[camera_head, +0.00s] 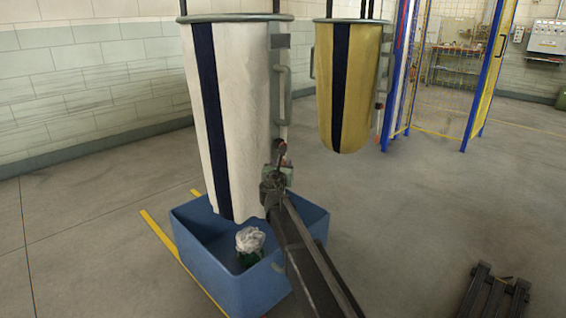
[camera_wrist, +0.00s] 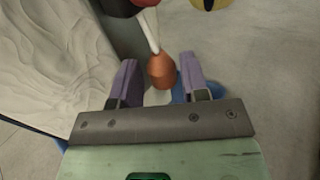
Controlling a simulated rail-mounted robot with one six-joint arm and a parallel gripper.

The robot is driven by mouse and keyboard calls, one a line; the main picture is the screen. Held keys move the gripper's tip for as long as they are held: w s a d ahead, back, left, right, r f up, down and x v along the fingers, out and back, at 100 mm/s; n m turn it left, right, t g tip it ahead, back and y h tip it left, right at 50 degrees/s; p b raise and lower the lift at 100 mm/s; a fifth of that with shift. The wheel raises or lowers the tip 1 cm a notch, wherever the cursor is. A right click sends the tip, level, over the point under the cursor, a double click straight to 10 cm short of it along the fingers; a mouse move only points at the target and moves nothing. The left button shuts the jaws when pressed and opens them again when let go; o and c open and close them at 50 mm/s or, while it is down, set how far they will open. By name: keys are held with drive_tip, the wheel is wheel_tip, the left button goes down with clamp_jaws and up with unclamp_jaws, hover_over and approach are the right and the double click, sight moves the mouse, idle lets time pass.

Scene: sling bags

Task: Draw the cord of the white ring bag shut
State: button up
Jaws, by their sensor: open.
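The white ring bag (camera_head: 245,110), with a dark stripe, hangs from a ring at its top, its lower end over a blue bin. Its pale fabric (camera_wrist: 55,60) fills the left of the wrist view. My gripper (camera_head: 281,160) is at the bag's lower right side. In the wrist view my gripper (camera_wrist: 158,75) is open, with purple fingers. An orange knob (camera_wrist: 162,71) on a white cord (camera_wrist: 149,30) hangs between the fingertips, nearer the right one. I cannot tell whether it touches a finger. The cord runs up to a dark and red part (camera_wrist: 125,7).
The blue bin (camera_head: 215,275) below holds a white and green bundle (camera_head: 250,241). A yellow bag (camera_head: 363,85) hangs to the right. A blue-framed fence (camera_head: 480,85) stands behind. A dark pallet-like object (camera_head: 490,292) lies at lower right. Open floor lies on the right.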

drive_tip(key=w, duration=0.4)
drive_tip(key=shift+d, duration=0.2)
clamp_jaws()
wheel_tip(320, 180, down, 10)
drive_tip(key=b, duration=1)
drive_tip(key=shift+s+f, duration=0.15)
unclamp_jaws()
drive_tip(key=shift+f, duration=0.1)
